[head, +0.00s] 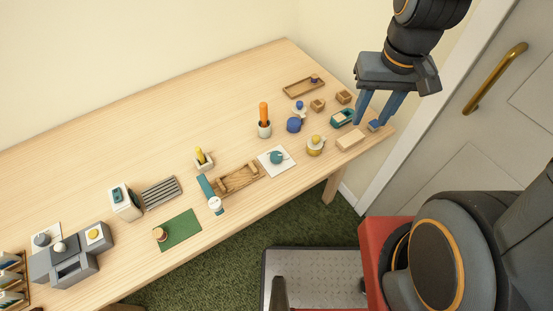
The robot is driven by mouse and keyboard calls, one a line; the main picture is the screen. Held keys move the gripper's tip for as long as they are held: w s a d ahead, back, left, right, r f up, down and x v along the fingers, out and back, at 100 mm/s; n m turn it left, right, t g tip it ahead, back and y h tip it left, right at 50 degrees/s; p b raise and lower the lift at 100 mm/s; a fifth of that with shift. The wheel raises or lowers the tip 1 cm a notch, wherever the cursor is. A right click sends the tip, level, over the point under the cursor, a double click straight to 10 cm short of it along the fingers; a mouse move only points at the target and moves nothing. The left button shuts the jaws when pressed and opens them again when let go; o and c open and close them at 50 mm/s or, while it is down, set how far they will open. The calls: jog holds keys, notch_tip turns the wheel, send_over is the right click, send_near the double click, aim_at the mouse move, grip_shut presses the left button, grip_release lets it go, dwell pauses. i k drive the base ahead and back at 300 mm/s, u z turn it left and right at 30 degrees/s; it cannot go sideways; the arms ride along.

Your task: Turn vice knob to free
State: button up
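My gripper (368,121) hangs over the far right end of the table, its two blue fingers pointing down and apart with nothing visible between them. I cannot tell for certain which thing is the vice. A small teal item with a pale slot (342,117) lies just left of the fingers. A small blue piece (375,125) shows by the right fingertip; contact cannot be told. Further left, a teal bar with a white round knob (215,204) lies beside a wooden rack (238,179). A grey machine with knobs (72,262) stands at the far left. Knob settings are too small to read.
The table (150,140) has clear room along its back. A pale wooden block (350,140), yellow-topped pot (315,145), blue pot (294,125) and orange-handled tool (264,115) stand near my gripper. A door with a brass handle (495,77) is at right.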

aim_at(275, 157)
jog(key=k, duration=1.25)
jog(key=u, duration=0.4)
jog(key=i, duration=0.85)
jog(key=u, duration=0.15)
